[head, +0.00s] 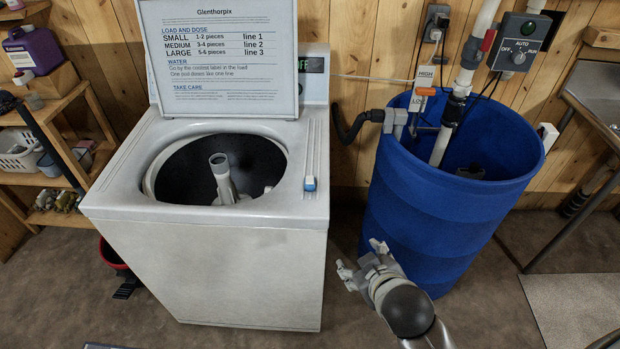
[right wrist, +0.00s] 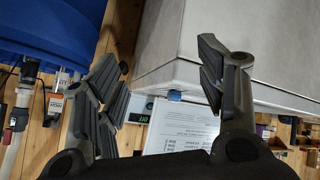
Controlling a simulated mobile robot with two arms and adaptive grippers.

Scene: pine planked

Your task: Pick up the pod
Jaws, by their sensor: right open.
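A small blue and white piece, which looks like the pod (head: 310,184), lies on the right side of the white washer's (head: 245,270) top, at the front end of two thin pale strips. A small blue piece, seemingly the same pod (right wrist: 174,96), shows at the washer's edge in the right wrist view, between the fingers and beyond them. My right gripper (head: 361,258) is open and empty, lower right of the pod in the head view, in front of the blue barrel. Its spread fingers also show in the right wrist view (right wrist: 165,82). My left gripper is out of view.
The washer's lid (head: 228,85) stands open over a dark drum with a pale agitator (head: 222,175). A blue barrel (head: 420,225) with pipes stands right of the washer. A wooden shelf (head: 60,185) is at the left. A metal table (head: 595,95) is at the right.

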